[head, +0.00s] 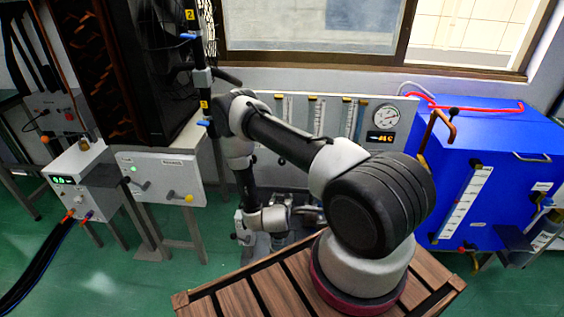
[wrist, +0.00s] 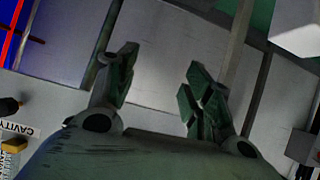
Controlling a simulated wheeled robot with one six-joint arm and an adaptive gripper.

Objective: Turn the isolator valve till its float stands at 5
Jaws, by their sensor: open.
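The grey flowmeter panel (head: 378,146) stands behind my arm in the head view, with several upright float tubes, one of them at its middle (head: 318,116). I cannot read their labels or floats, and my arm covers the panel's lower part. The isolator valve cannot be picked out in either view. My gripper (wrist: 160,80) is open and empty in the wrist view, its two fingers apart over a grey surface. A black knob (wrist: 9,106) and a label reading CAVITY (wrist: 18,129) show at the left edge, apart from the fingers.
A blue tank (head: 446,189) with a white scale stands at the right. A round gauge (head: 386,115) and a small display (head: 380,137) are on the panel. A grey control box (head: 160,180) is at the left.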

